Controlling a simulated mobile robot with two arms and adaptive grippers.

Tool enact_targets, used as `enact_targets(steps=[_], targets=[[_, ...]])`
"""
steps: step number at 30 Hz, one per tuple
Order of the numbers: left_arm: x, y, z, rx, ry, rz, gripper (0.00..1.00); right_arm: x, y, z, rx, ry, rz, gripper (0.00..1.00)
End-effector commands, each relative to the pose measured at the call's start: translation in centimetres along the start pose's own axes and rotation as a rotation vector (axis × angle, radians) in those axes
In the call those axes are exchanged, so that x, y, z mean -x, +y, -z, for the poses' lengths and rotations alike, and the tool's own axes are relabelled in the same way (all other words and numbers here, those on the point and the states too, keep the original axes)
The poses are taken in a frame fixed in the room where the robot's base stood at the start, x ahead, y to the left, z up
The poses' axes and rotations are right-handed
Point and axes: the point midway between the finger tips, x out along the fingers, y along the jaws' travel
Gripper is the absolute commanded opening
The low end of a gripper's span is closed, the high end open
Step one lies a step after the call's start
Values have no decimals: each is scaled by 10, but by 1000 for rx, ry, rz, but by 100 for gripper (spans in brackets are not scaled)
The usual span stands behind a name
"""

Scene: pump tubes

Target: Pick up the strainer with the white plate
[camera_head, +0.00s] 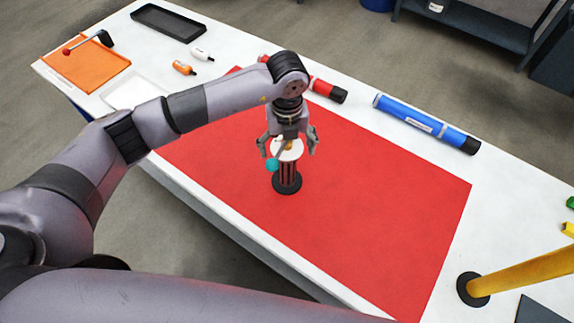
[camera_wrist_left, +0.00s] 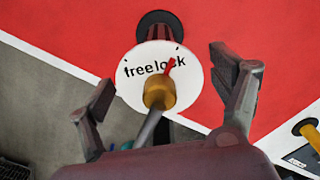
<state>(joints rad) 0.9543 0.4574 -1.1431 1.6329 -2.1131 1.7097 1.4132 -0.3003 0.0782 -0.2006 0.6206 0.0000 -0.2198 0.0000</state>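The strainer (camera_head: 287,184) stands upright on the red mat (camera_head: 390,205), with a dark, slotted body and a round base. Its white plate (camera_head: 287,155) is on top. In the left wrist view, the white plate (camera_wrist_left: 132,88) reads "free" and "lock" and carries a brass hub, a red pointer near "lock" and a grey lever. The lever's teal knob (camera_head: 272,165) shows in the head view. My left gripper (camera_head: 290,148) points down over the plate, open, its fingers on either side with gaps in the left wrist view (camera_wrist_left: 165,72). My right gripper is out of view.
A red tube (camera_head: 326,90) and a blue tube (camera_head: 427,124) lie along the far side. A yellow tube (camera_head: 525,268) with a black end is at the right.

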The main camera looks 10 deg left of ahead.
Motion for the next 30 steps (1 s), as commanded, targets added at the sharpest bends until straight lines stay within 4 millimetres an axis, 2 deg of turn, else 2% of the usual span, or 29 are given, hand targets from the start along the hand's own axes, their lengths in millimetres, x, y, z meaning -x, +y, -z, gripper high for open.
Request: enact_targets(steps=[2, 30], targets=[[0, 0, 0, 0, 0, 0, 76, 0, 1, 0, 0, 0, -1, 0], [1, 0, 0, 1, 0, 0, 14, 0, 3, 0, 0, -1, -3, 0]])
